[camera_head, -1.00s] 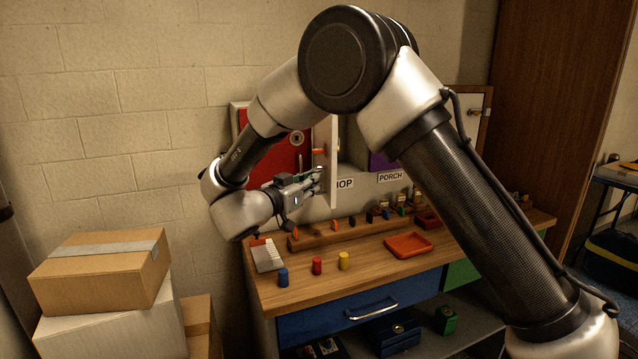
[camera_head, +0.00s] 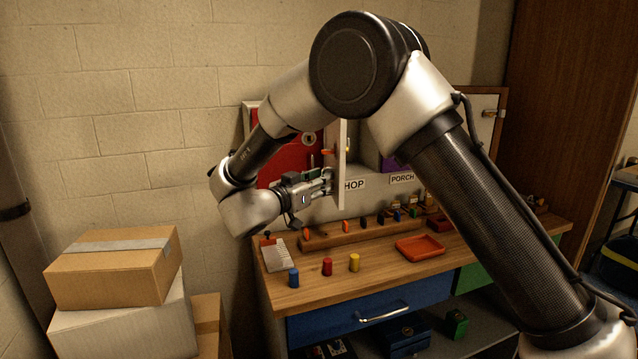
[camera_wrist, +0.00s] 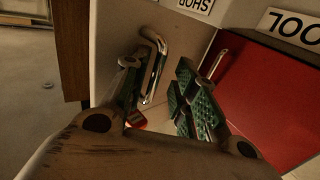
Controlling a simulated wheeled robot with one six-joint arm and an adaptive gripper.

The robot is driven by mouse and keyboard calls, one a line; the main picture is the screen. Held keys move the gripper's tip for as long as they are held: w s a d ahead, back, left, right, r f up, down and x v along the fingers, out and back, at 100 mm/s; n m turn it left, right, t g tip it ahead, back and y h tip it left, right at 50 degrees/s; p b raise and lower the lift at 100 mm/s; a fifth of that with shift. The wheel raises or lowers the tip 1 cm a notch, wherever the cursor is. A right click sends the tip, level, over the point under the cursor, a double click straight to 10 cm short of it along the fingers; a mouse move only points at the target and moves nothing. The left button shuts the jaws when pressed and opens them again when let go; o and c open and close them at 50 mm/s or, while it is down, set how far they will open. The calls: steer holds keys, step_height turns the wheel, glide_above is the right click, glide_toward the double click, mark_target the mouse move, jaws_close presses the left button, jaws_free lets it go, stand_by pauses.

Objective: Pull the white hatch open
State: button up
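The white hatch (camera_head: 341,170) stands swung out from the cabinet, seen nearly edge-on in the head view, just right of the red door. In the wrist view its pale panel (camera_wrist: 112,38) carries a bent metal handle (camera_wrist: 153,68). My gripper (camera_head: 328,181) is at the left side of the hatch, low on it. In the wrist view my gripper (camera_wrist: 163,98) has its fingers apart, with the handle close to the left finger. I cannot tell whether the finger touches it. Nothing is clamped between the fingers.
The red door (camera_head: 295,160) is close to my gripper; its handle (camera_wrist: 215,64) shows near the right finger. Below are a wooden rack (camera_head: 350,233), colored cylinders (camera_head: 327,267) and an orange tray (camera_head: 420,246). Boxes (camera_head: 115,268) are stacked at left.

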steer(key=shift+s+a, duration=0.1)
steer(key=v, duration=1.2)
